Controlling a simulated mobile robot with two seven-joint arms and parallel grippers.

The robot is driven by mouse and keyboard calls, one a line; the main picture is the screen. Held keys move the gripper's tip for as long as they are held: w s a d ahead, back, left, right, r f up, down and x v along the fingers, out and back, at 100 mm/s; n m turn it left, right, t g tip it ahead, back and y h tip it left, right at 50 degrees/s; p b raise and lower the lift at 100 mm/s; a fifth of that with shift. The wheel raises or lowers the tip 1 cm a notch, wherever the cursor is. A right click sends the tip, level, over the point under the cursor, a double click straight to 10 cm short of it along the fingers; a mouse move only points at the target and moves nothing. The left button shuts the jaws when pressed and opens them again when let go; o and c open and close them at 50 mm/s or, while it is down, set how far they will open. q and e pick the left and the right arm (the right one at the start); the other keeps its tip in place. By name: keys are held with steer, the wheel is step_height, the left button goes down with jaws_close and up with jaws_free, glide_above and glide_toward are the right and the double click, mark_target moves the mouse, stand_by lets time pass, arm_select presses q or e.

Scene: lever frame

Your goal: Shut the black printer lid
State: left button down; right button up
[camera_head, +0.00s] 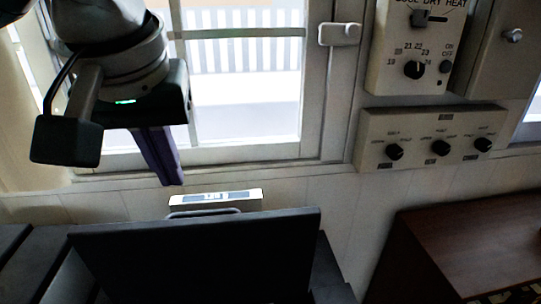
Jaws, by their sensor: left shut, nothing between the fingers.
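The black printer lid (200,258) stands raised at the bottom centre, its broad dark face towards me. A grey handle bar (204,212) shows at its top edge. My left gripper (172,183) comes in from the upper left, with its purple fingers pointing down and together, holding nothing. In the picture the fingertips are above the lid's top edge, left of its middle, and look apart from it. The lower part of the lid is cut off by the frame. My right gripper is not in view.
A white box with a small display (215,198) shows just beyond the lid's top edge. A window (245,90) and wall panels with knobs (430,140) are behind. A dark brown cabinet (450,245) stands at the right, with a gap between it and the printer.

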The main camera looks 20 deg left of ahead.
arm_select(q)
steer(key=x, duration=0.9)
steer(key=shift+w+f, duration=0.1)
steer(key=shift+f, duration=0.3)
